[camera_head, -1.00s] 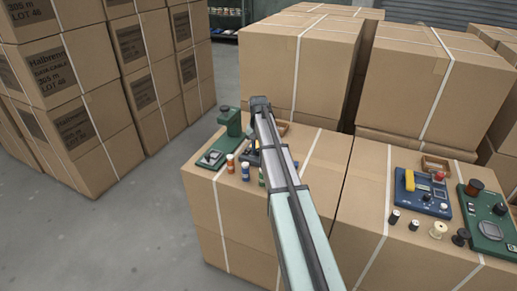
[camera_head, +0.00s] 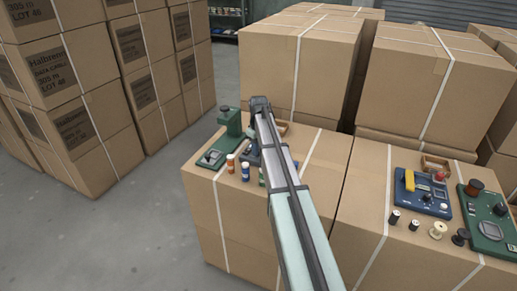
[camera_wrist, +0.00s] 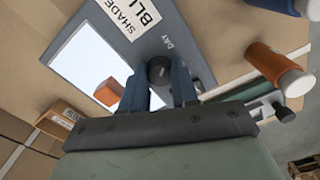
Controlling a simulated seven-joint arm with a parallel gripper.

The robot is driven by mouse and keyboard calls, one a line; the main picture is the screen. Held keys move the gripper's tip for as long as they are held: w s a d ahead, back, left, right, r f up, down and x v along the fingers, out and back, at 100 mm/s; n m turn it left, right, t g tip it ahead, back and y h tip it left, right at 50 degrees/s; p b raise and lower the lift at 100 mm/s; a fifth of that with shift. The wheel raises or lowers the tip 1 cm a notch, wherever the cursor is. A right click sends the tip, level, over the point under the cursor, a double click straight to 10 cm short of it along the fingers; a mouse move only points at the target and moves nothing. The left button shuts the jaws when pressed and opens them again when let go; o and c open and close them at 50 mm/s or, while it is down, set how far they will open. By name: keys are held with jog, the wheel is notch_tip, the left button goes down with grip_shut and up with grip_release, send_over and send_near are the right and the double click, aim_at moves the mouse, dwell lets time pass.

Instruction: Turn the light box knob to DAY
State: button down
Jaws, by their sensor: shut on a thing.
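The light box (camera_wrist: 190,30) is a blue-grey panel with a bright white window (camera_wrist: 88,62). Its dark round knob (camera_wrist: 159,70) lies just below the printed word DAY in the wrist view. My gripper (camera_wrist: 161,82) is shut on the knob, with one blue finger on each side. The knob's pointer cannot be made out. An orange block (camera_wrist: 107,92) shows against the white window. In the head view my arm covers most of the light box (camera_head: 252,156), and the knob and fingertips are hidden.
Thread spools (camera_head: 230,163) stand left of the light box, near a green device (camera_head: 229,128). Tall cartons (camera_head: 295,65) rise behind. Another blue panel (camera_head: 408,183) sits at right.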

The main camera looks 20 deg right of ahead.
jog(key=shift+n, duration=0.3)
jog(key=c, duration=1.1)
grip_release()
jog(key=shift+r, duration=0.15)
notch_tip(320, 180, up, 14)
jog(key=shift+f, duration=0.25)
